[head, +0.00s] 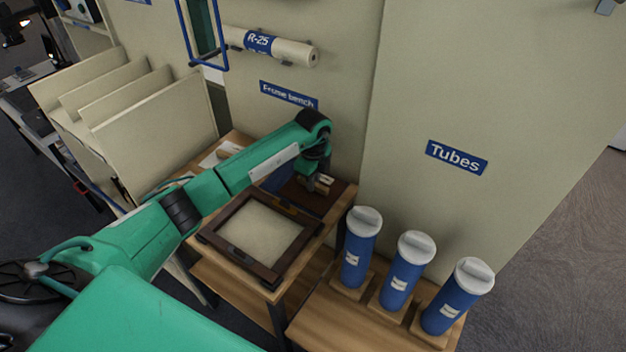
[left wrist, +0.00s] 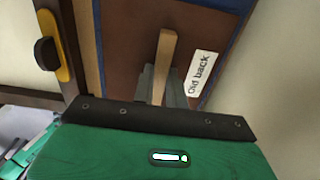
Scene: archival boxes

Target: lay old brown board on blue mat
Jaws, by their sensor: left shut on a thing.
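The old brown board (head: 331,201) is at the back right of the bench in the head view. In the left wrist view the board (left wrist: 130,60) carries a white "Old back" label and a pale wooden grip bar (left wrist: 164,55). My left gripper (head: 316,186) is over it; its fingers (left wrist: 163,88) are shut on the bar. The blue mat (head: 277,179) shows partly behind my arm, and a blue strip (left wrist: 231,50) shows along the board's edge. The board overlaps the mat in view; I cannot tell whether it touches it. My right gripper is not in view.
A dark wooden frame (head: 223,229) with a pale panel lies at the bench's front; its yellow and black catch (left wrist: 52,46) shows close by. Three blue tubes (head: 406,272) stand on a lower table at right. The wall rises right behind the bench.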

